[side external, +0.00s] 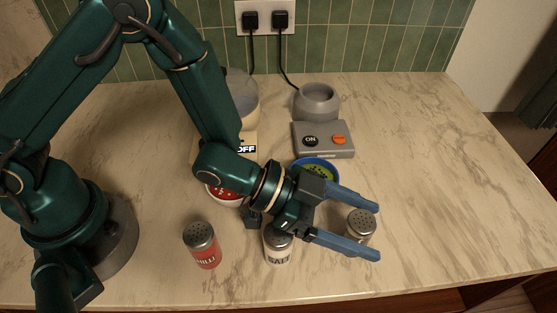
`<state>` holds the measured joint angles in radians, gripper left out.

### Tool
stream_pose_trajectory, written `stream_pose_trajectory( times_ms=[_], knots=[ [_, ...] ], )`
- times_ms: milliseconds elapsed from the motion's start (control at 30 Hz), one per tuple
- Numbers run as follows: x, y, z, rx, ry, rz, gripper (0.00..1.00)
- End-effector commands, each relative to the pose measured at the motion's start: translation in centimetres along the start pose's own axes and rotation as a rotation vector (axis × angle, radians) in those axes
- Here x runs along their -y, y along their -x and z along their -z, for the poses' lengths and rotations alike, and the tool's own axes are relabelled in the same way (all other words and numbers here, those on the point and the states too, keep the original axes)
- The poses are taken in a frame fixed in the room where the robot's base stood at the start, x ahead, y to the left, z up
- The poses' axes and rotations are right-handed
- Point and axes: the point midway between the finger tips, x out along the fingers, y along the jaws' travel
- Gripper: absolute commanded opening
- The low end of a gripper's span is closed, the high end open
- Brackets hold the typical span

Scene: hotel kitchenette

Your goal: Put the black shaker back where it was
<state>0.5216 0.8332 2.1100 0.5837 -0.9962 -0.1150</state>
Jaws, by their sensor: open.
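A shaker with a perforated metal cap (361,221) stands upright at the front right of the counter. Its body is mostly hidden by a finger, so I cannot clearly make out its colour or label. My gripper (379,232) is open, with its two blue fingers pointing right. In this view the shaker shows between them; I cannot tell whether either finger touches it. A shaker labelled SALT (278,248) stands below my wrist, partly covered by it. A red chilli shaker (203,246) stands further left.
A blue bowl with green contents (316,163) and a bowl with red contents (222,192) sit behind, partly hidden by my arm. A grey appliance (323,146) with an ON button stands farther back; another marked OFF (246,149) is beside it. The right counter is clear.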

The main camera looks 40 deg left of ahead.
Motion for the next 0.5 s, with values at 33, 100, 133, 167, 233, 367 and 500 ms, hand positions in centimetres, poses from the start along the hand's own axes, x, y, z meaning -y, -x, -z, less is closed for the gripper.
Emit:
stream_pose_trajectory(
  times_ms=[33,100,133,167,233,367,500],
  knots=[
    [0.0,0.1,0.2,-0.001,-0.001,0.0,0.8],
    [0.0,0.5,0.2,0.001,0.001,0.001,0.8],
    [0.1,0.8,0.2,0.001,0.001,0.002,0.8],
    [0.1,1.1,0.3,0.0,0.001,0.002,0.8],
    [0.1,2.1,0.2,0.001,0.003,0.002,0.8],
    [0.1,4.1,0.2,0.001,0.002,0.003,0.8],
    [0.1,6.0,0.3,-0.001,0.002,0.004,0.8]
  ],
)
